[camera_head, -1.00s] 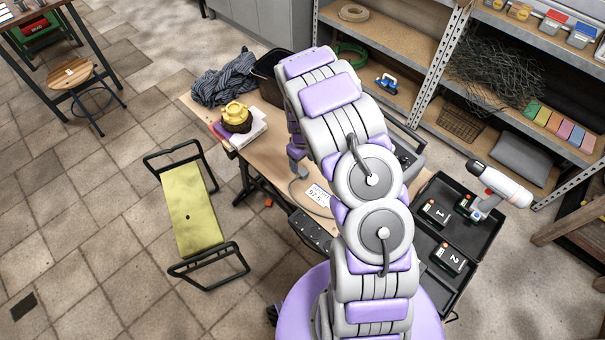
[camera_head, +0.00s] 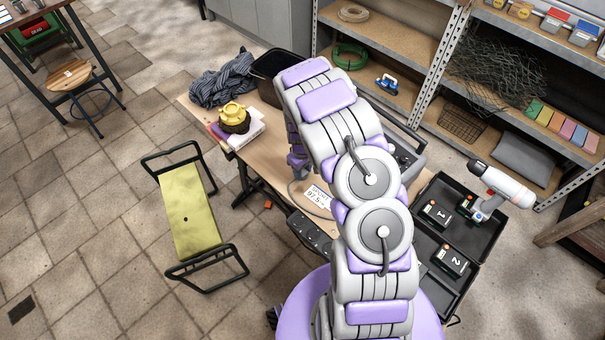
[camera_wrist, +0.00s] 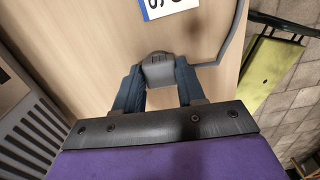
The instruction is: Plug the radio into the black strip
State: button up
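In the wrist view, a grey plug (camera_wrist: 158,71) sits between the two dark blue-grey fingers of my gripper (camera_wrist: 158,84). Both fingers touch its sides, and a grey cord runs from it to the right. In the head view, my gripper (camera_head: 298,162) is over the table's left half, mostly covered by my arm. The black strip (camera_head: 311,236) lies along the table's near edge, partly hidden by my arm. The radio (camera_head: 408,152), dark grey with a handle, stands on the right behind my arm. A grey ribbed casing, perhaps the radio, shows in the wrist view (camera_wrist: 28,128).
A white number card (camera_head: 318,196) lies on the wooden table (camera_head: 262,168). An open black case (camera_head: 462,220) with a drill is on the right.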

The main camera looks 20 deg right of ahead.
jog(key=shift+a, duration=0.3)
jog(key=c, duration=0.5)
jog(key=shift+o, duration=0.2)
jog(key=shift+d+r, duration=0.15)
jog(key=shift+r, duration=0.3)
notch_tip(320, 180, up, 3)
jog(key=shift+r+p, duration=0.1)
jog(key=shift+p, duration=0.8)
jog(key=s+a+p, duration=0.2)
jog(key=s+a, duration=0.8)
jog(key=a, duration=0.2)
jog(key=shift+a+r+p, duration=0.35)
jog(key=shift+r+p, duration=0.05)
jog(key=shift+r, duration=0.05)
jog(key=w+d+r+m, duration=0.1)
jog(key=w+r, duration=0.4)
jog(key=r, duration=0.6)
jog(key=w+d+r+m, duration=0.1)
jog(key=w+r, duration=0.4)
jog(key=r, duration=0.7)
jog(key=shift+r+m, duration=0.15)
jog(key=shift+m, duration=0.75)
